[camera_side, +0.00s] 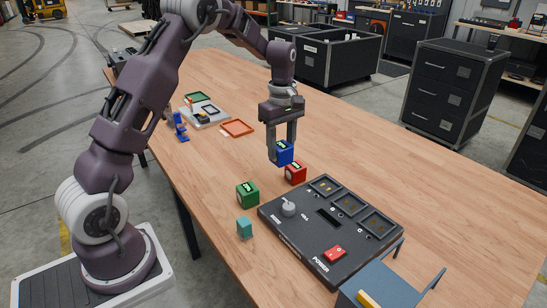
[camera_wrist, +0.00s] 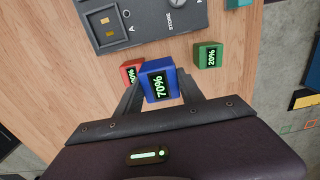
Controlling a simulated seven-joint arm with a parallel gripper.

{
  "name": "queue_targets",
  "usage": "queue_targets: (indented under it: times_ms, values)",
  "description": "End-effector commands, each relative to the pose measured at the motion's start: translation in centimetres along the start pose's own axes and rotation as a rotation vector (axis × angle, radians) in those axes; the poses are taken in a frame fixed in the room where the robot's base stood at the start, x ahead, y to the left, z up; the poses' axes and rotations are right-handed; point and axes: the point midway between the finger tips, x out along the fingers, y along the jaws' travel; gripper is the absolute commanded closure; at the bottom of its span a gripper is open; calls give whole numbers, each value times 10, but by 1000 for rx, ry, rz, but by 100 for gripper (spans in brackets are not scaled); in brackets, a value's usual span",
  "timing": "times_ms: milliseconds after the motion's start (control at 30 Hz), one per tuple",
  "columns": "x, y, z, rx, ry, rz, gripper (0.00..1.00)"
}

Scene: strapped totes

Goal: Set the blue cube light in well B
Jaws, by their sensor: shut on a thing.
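The blue cube light (camera_side: 283,154) is between the fingers of my gripper (camera_side: 281,146), which is shut on it. It is held upright, apparently a little above the table, beside the red cube light. In the wrist view the blue cube (camera_wrist: 157,82) shows a green 70% display between my fingertips (camera_wrist: 159,90). The dark panel (camera_side: 290,235) lies to the right and nearer the side camera. Its well B (camera_side: 352,204) is the middle of three square wells and looks empty. Well A (camera_wrist: 105,27) shows gold contacts in the wrist view; well B is outside that view.
A red cube (camera_side: 295,173) stands close to the held cube. A green cube (camera_side: 247,194) and a teal block (camera_side: 244,228) stand left of the panel. The panel carries a grey knob (camera_side: 289,208) and red power switch (camera_side: 334,252). A blue-grey bin (camera_side: 385,285) is at the front.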

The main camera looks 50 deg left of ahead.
Motion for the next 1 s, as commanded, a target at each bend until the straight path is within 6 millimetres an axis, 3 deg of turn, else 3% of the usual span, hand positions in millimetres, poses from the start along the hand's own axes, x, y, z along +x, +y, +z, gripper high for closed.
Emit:
queue_targets:
  times_ms: [200, 300, 400, 500, 667, 1000]
  values:
    - [2, 55, 78, -38, -1, -7, 100]
    - [2, 73, 122, -36, 3, -3, 100]
    - [1, 83, 158, -23, 6, 2, 100]
    - [0, 86, 178, -15, 8, 5, 100]
    - [4, 87, 187, -12, 6, 7, 100]
    - [33, 88, 185, -13, 6, 8, 100]
